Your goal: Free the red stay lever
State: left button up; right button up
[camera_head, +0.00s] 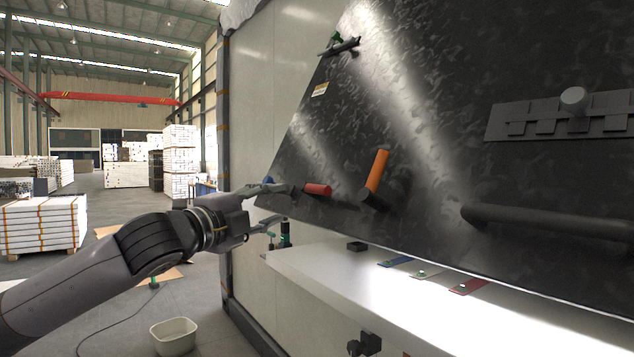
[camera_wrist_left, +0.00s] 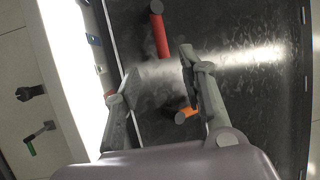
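The red stay lever (camera_head: 317,189) is a short red cylinder on the lower left part of a tilted dark panel (camera_head: 440,150). It also shows in the left wrist view (camera_wrist_left: 161,36). My left gripper (camera_head: 281,204) is just left of the lever in the head view, fingers apart. In the left wrist view my left gripper (camera_wrist_left: 159,62) is open, and the lever's lower end appears between and beyond the fingertips. I cannot tell whether a finger touches it. My right gripper is not in view.
An orange handle (camera_head: 377,171) sticks up to the right of the lever; the right finger partly overlaps it in the wrist view (camera_wrist_left: 187,113). A long dark bar (camera_head: 545,220) is further right. A bright white sill (camera_head: 340,275) lies below the panel. A white bin (camera_head: 174,337) stands on the floor.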

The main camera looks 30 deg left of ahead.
pick_arm(q)
jog(key=p, duration=0.6)
send_near(315, 191)
jog(key=w+p, duration=0.1)
jog(key=w, duration=0.2)
jog(key=w+r+p, duration=0.1)
jog(key=w+p, duration=0.1)
jog(key=w, duration=0.2)
jog(key=w+p, duration=0.2)
jog(key=w, duration=0.2)
jog(key=shift+r, duration=0.15)
jog(key=c, duration=0.7)
grip_shut()
